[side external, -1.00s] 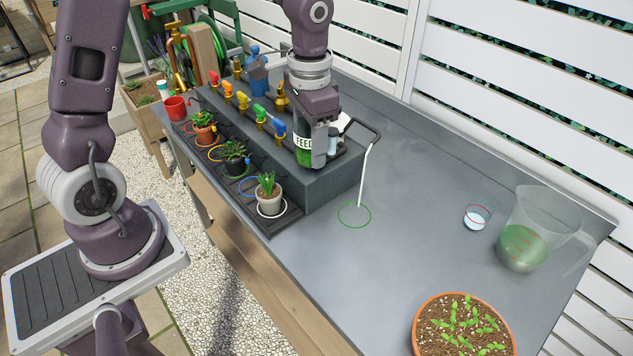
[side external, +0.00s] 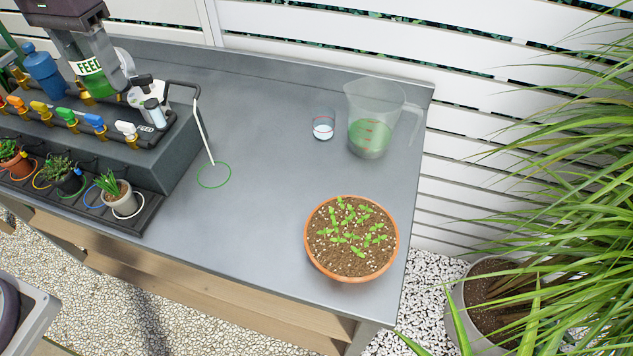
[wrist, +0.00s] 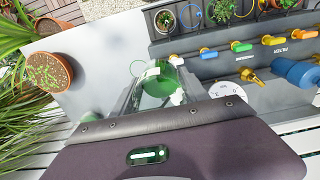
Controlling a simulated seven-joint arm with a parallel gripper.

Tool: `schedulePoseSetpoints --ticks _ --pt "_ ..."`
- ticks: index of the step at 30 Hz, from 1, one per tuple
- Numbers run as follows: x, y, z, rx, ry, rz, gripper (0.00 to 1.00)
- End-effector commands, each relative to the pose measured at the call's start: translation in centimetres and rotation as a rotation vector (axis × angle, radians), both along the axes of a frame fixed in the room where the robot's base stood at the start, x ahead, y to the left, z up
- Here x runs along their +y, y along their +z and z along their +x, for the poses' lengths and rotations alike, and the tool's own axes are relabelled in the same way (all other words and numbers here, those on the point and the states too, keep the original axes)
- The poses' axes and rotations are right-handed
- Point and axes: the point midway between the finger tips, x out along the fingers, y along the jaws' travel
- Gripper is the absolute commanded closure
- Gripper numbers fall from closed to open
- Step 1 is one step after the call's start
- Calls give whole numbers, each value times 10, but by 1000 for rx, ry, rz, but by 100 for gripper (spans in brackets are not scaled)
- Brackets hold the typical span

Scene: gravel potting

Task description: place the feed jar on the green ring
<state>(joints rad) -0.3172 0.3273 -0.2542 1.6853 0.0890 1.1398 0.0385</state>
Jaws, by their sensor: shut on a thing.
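The feed jar (side external: 97,86), with green contents and a white FEED label, is at the upper left of the side view, over or behind the valve block. My gripper (side external: 84,50) is shut on its upper part. In the wrist view the jar (wrist: 161,84) sits between the fingers of my gripper (wrist: 158,98). I cannot tell whether its base touches the block. The green ring (side external: 214,188) lies flat and empty on the grey bench, right of the block and well apart from the jar. Part of it shows beyond the jar in the wrist view.
The valve block (side external: 175,160) has coloured taps, a white gauge and a bent pipe at its right end. Potted plants stand before it. A small cup (side external: 323,128), a measuring jug (side external: 372,122) and a seedling pot (side external: 352,262) stand right. Bench around the ring is clear.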

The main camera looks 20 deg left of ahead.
Motion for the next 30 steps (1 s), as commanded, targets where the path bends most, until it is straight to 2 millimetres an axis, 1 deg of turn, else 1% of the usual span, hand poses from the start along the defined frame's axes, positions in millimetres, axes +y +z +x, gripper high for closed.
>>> schedulePoseSetpoints --ticks 8,11,14,17,21,25,30 --pt "-26 3 20 -1 -42 -9 98" --pt "-41 5 30 -1 -65 -12 98" --pt "-61 6 40 0 -93 -16 98" --pt "-85 7 50 1 -126 -19 98" --pt "-125 8 62 2 -175 -21 98" --pt "-163 7 67 3 -223 -20 98" --pt "-211 6 67 3 -282 -16 98"
